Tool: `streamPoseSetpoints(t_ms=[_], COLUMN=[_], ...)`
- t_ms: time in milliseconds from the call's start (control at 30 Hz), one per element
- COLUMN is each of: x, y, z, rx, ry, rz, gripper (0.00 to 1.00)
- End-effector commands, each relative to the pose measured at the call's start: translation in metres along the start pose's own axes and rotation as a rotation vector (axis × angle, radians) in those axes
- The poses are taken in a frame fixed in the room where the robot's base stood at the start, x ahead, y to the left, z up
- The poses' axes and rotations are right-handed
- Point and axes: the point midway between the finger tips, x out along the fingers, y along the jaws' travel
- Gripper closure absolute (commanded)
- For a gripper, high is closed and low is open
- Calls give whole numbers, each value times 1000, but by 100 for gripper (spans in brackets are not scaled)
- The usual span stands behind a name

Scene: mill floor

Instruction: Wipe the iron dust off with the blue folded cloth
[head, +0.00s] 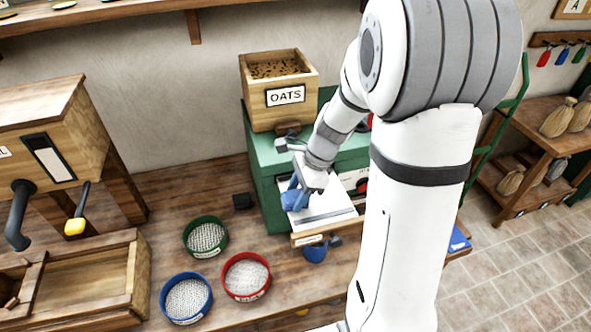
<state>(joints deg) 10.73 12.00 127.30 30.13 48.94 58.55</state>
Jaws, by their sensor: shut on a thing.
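My gripper (298,190) is shut on the blue folded cloth (291,201). It holds the cloth at the left part of a pale, flat plate (335,206) at the front of the green machine (262,165). I cannot tell whether the cloth touches the plate. A thin dark streak (325,217) crosses the plate to the right of the cloth; whether it is iron dust is too small to tell. My arm hides the right part of the machine.
A wooden box marked OATS (285,97) stands on the machine. Green (206,237), blue (186,298) and red (246,277) sieves stand on the bench at the front left. A blue cup (315,252) is just below the plate's front edge. A wooden mill (50,130) is at the left.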

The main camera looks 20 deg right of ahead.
Motion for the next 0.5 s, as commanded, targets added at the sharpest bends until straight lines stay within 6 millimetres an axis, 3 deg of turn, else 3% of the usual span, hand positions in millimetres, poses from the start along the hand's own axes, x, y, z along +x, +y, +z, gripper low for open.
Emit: streamPoseSetpoints(t_ms=[67, 500], x=[-23, -57], y=[-1, 0], z=[8, 21], rx=[0, 3], ry=[2, 2], rz=[-6, -4], gripper=[78, 78])
